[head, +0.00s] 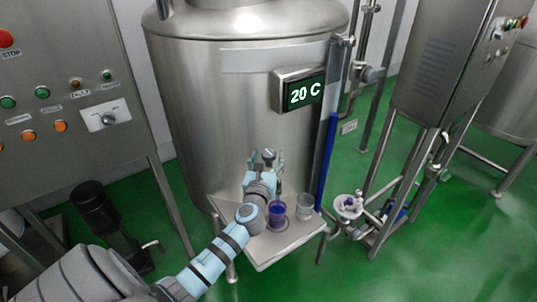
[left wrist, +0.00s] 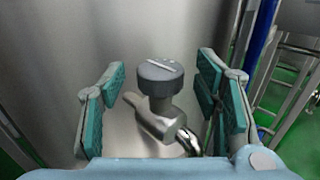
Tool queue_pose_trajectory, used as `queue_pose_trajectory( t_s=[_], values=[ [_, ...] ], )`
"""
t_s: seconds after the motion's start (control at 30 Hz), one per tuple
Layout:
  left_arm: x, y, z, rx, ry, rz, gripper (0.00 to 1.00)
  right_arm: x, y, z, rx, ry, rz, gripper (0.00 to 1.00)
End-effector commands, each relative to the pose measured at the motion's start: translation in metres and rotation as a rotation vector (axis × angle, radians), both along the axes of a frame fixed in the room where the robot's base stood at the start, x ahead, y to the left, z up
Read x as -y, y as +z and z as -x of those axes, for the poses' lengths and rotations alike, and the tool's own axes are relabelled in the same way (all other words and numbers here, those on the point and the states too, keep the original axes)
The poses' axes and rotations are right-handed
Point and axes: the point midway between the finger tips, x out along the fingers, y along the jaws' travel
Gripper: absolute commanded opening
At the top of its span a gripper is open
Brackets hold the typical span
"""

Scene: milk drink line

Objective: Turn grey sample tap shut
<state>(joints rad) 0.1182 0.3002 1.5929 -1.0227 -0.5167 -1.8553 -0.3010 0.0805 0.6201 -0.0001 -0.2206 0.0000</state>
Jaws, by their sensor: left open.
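The grey sample tap (left wrist: 160,76) has a round grey knob with a pale bar mark on top, on a metal body with a curved spout. It sticks out from the steel tank (head: 230,100). In the head view the tap (head: 268,154) shows just beyond my left gripper (head: 266,160). My left gripper is open, its teal-padded fingers on either side of the knob without touching it, as the left wrist view also shows (left wrist: 163,100). My right gripper is not in view.
A small tray shelf (head: 270,257) below holds a cup of purple liquid (head: 277,213) and a clear cup (head: 304,206). A display (head: 304,93) reads 20 C. A control panel (head: 60,90) stands left, a blue sight tube (head: 326,160) right of the tap.

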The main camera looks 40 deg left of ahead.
Motion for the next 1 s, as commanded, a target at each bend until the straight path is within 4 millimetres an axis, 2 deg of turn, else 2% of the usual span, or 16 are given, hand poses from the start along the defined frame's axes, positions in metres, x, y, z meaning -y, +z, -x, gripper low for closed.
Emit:
queue_pose_trajectory(
  t_s=[0.1,0.2,0.43,0.73,0.77,1.0],
  values=[
    [-0.008,-0.001,-0.014,0.000,0.001,0.001,0.57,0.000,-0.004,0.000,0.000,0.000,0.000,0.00],
    [-0.011,-0.001,-0.020,0.001,0.000,0.002,0.57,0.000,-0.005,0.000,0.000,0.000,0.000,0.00],
    [-0.011,-0.001,-0.021,0.000,0.000,0.002,0.57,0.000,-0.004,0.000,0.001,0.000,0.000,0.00],
    [-0.011,-0.001,-0.020,0.000,0.000,0.002,0.11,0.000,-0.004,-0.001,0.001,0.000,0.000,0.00],
    [-0.011,-0.001,-0.020,0.000,0.000,0.002,0.08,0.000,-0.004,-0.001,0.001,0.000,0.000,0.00],
    [-0.012,-0.001,-0.020,-0.001,-0.018,0.000,0.08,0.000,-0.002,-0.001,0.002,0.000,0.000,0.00]
  ],
)
